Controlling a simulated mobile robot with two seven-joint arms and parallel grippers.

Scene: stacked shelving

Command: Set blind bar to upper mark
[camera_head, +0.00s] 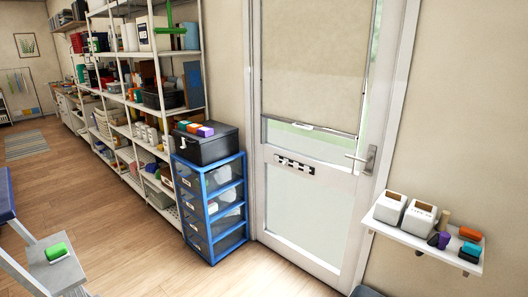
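A beige roller blind (315,65) hangs over the glass of the white door (256,150). Its bottom bar (312,127) is a thin pale strip running across the door, slightly lower at its right end. Pale greenish glass shows just under the bar. A short black strip with white patches (295,166) sits on the door below the bar. I cannot make out an upper mark at this size. Neither of my grippers shows in this view.
A door handle (364,159) sticks out right of the blind. A small wall shelf (410,238) holds white boxes and small coloured items. A blue drawer unit (212,211) with a black box (206,148) stands left of the door. The floor (110,215) in the middle is clear.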

